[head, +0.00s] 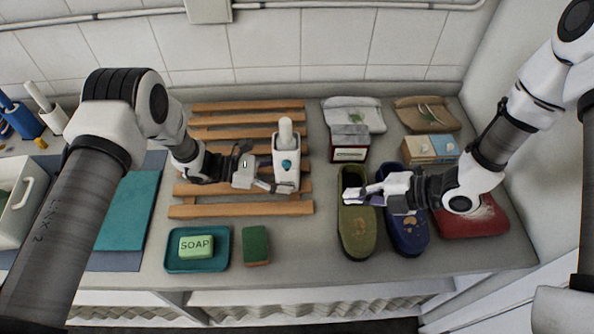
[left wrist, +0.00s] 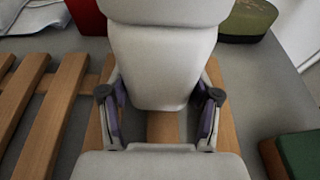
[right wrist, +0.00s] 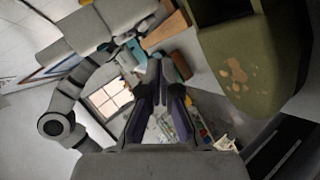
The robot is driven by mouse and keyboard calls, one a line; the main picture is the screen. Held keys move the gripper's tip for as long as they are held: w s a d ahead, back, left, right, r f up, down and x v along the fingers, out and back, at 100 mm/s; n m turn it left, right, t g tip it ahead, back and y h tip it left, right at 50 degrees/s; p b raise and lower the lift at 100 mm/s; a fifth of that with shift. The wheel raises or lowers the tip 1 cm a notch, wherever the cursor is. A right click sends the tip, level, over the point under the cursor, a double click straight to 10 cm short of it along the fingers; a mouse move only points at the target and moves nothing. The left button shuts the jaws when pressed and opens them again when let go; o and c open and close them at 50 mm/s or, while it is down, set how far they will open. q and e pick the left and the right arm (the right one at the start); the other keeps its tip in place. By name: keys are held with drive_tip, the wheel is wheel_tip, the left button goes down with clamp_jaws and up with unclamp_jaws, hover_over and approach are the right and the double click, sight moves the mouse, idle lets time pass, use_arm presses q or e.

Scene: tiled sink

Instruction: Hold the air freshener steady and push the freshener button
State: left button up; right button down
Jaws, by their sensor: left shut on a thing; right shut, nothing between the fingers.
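The white air freshener (head: 286,157) stands upright on the wooden slatted rack (head: 240,210), with a teal mark on its front and a narrower white top (head: 285,130). My left gripper (head: 272,187) is shut on its lower body; the left wrist view shows the white body (left wrist: 162,70) between the two fingers (left wrist: 160,115). My right gripper (head: 352,195) is shut and empty, to the right of the freshener and above the green container. In the right wrist view its fingers (right wrist: 160,95) point away from the green container. I cannot make out the button clearly.
Small boxes (head: 349,150) and packets stand behind. A soap dish (head: 170,262) and sponge (head: 256,245) lie in front of the rack.

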sight(287, 164)
use_arm(q)
drive_tip(key=shift+d, duration=0.15)
use_arm(e)
drive_tip(key=n+y, duration=0.1)
drive_tip(key=y, duration=0.1)
drive_tip(key=s+a+r+n+y, duration=0.1)
drive_tip(key=n, duration=0.1)
drive_tip(key=a+n+y, duration=0.1)
drive_tip(key=y, duration=0.1)
drive_tip(key=shift+s+a+r+t+y, duration=0.2)
drive_tip(key=shift+s+r+t+y, duration=0.1)
drive_tip(key=shift+r, duration=0.1)
drive_tip(key=shift+s+r+n+y, duration=0.15)
drive_tip(key=shift+r+n+y, duration=0.15)
drive_tip(key=shift+n+y, duration=0.15)
drive_tip(key=shift+a, duration=0.1)
drive_tip(key=w+a, duration=0.6)
drive_tip(key=a, duration=0.3)
drive_tip(key=shift+w+a, duration=0.2)
drive_tip(key=shift+w, duration=0.15)
